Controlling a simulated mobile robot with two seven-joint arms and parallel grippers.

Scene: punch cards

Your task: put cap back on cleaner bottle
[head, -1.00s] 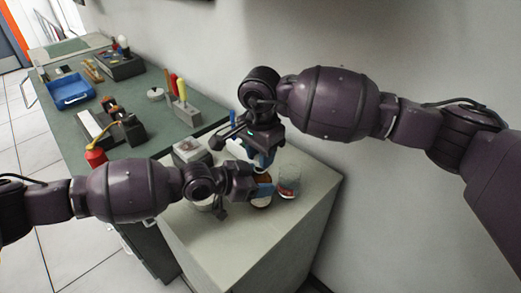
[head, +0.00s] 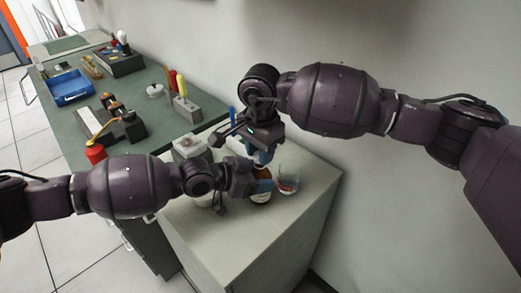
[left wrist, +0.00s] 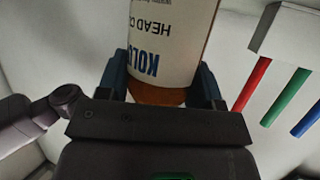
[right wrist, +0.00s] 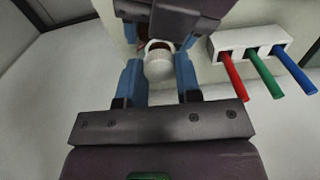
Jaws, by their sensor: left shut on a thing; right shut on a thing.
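The cleaner bottle (head: 261,198) is brown with a white label and stands on the light cabinet top, partly hidden by my left gripper. My left gripper (head: 262,186) is shut on it. The left wrist view shows the bottle's label (left wrist: 168,45) between the two blue fingers. My right gripper (head: 262,156) is directly above the bottle. In the right wrist view it is shut on the white cap (right wrist: 158,62), between its blue fingers. The cap lines up with the bottle's top, and I cannot tell whether they touch.
A white holder (right wrist: 250,45) with red, green and blue sticks is nearby. A pale box (head: 190,146) stands behind my left gripper. The cabinet's front top is clear.

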